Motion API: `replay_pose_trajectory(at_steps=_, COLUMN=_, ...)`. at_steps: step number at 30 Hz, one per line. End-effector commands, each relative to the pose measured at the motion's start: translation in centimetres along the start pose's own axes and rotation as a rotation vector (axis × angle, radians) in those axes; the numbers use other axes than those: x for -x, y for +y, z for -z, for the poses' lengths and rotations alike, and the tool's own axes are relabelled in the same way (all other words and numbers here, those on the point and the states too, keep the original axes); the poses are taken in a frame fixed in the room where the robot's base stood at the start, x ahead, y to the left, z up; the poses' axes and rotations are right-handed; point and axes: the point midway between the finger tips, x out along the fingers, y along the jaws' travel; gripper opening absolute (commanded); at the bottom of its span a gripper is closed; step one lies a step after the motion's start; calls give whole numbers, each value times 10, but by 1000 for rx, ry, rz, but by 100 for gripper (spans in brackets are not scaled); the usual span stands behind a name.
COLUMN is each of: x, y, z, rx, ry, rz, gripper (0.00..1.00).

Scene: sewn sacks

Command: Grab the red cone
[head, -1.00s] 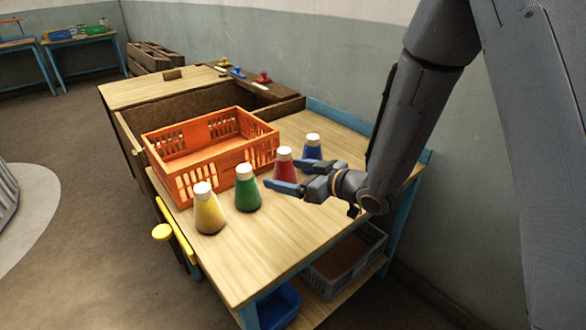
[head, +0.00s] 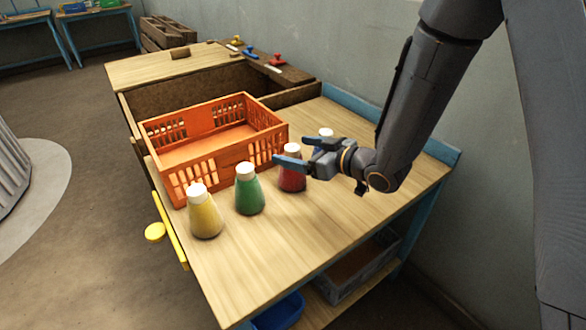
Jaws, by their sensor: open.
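The red cone (head: 291,181) with a white top stands upright on the wooden table, to the right of the green cone and by the orange crate's right corner. My gripper (head: 291,153) is open, its blue-tipped fingers pointing left at about the height of the red cone's top. One finger overlaps the cone in the picture, partly hiding it. I cannot tell whether it touches.
A green cone (head: 248,195) and a yellow cone (head: 205,216) stand to the left. A white-topped cone (head: 326,132) is mostly hidden behind my gripper. The orange crate (head: 229,155) stands behind them. The table front (head: 300,240) is clear.

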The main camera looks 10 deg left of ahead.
Motion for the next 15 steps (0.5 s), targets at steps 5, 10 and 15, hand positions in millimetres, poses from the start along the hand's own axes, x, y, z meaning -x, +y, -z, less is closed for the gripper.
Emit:
replay_pose_trajectory(at_steps=5, x=0, y=9, z=-9, rx=-3, ry=1, rz=-12, gripper=82)
replay_pose_trajectory(at_steps=10, x=-6, y=12, z=-20, rx=-3, ry=1, rz=-11, gripper=82)
replay_pose_trajectory(at_steps=15, x=-13, y=14, z=-35, rx=-2, ry=1, rz=-9, gripper=82)
